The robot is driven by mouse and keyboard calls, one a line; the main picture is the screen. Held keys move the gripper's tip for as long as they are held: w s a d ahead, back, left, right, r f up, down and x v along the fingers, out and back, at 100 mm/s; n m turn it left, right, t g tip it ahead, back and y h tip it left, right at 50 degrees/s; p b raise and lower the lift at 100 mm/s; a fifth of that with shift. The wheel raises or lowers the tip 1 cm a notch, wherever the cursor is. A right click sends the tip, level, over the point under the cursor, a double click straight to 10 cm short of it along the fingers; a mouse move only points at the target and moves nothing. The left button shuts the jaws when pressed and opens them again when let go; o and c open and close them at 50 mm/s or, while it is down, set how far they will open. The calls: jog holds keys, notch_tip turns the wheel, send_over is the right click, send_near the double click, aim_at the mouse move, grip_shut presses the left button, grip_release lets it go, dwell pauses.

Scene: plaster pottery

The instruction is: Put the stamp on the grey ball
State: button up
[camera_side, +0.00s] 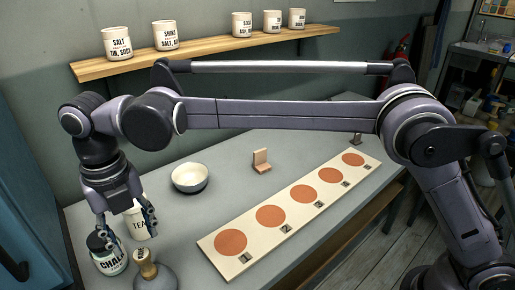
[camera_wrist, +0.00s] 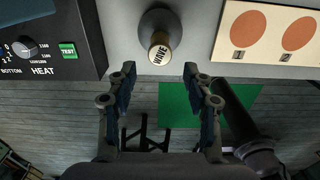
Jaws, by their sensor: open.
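A stamp with a pale wooden handle marked WAVE (camera_wrist: 160,51) stands on a grey rounded body (camera_wrist: 158,22) in the wrist view. In the side view the stamp's wooden handle (camera_side: 147,259) and the grey rounded body (camera_side: 157,279) are at the bottom left, partly cut by the frame edge. I cannot tell whether this body is the grey ball. My gripper (camera_wrist: 158,76) is open and empty, and the handle shows just beyond the gap between its fingers. In the side view my gripper (camera_side: 127,230) hangs at the left, apart from the stamp.
A CHALK jar (camera_side: 109,262) and a TEA jar (camera_side: 138,224) stand close to my gripper. A bowl (camera_side: 190,178) and a small pinkish block (camera_side: 261,161) are farther back. A board (camera_side: 253,237) with numbered orange discs lies to the right. A HEAT panel (camera_wrist: 50,42) is at upper left.

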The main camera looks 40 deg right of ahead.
aim_at(142, 253)
jog(key=shift+r, duration=1.55)
jog(key=d+r+m+t+y, duration=0.1)
jog(key=d+r+m+t, duration=0.25)
jog(key=d+m, duration=1.55)
jog(key=s+d+f+m+t, duration=0.1)
jog(key=s+d+f+m, duration=0.2)
jog(key=d, duration=0.4)
jog(key=s+d+f+m+t, duration=0.1)
jog(key=s+d+f+m, duration=0.2)
jog(key=s+d+m, duration=0.2)
jog(key=s+d+f+m+t+h, duration=0.1)
jog(key=s+d+f+m, duration=0.2)
jog(key=d+m, duration=0.6)
jog(key=shift+s+d+f+t, duration=0.25)
jog(key=shift+s+f+t, duration=0.1)
jog(key=shift+s, duration=0.5)
